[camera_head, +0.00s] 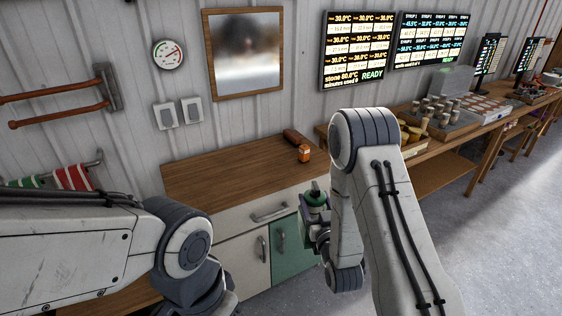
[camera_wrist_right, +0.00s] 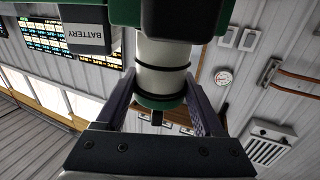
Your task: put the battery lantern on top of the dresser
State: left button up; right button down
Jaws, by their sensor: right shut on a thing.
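The battery lantern (camera_head: 314,198) is green, and my right gripper (camera_head: 318,222) holds it in front of the dresser's right side. In the right wrist view the lantern (camera_wrist_right: 162,68) shows a white cylinder with dark bands, green parts and a grey block marked BATTERY. The fingers of the right gripper (camera_wrist_right: 165,105) are shut on the white cylinder. The dresser (camera_head: 215,172) has a wooden top, pale fronts and one green door. My left arm comes in from the left; its gripper is out of the frame.
A brown rounded object (camera_head: 292,136) and a small orange item (camera_head: 304,153) sit at the top's back right. The rest of the top is clear. A mirror (camera_head: 243,54) hangs above. A workbench (camera_head: 450,140) with crates runs off to the right.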

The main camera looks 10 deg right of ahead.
aim_at(251, 172)
jog(key=z, duration=0.1)
jog(key=i, duration=1.35)
jog(key=u, duration=0.2)
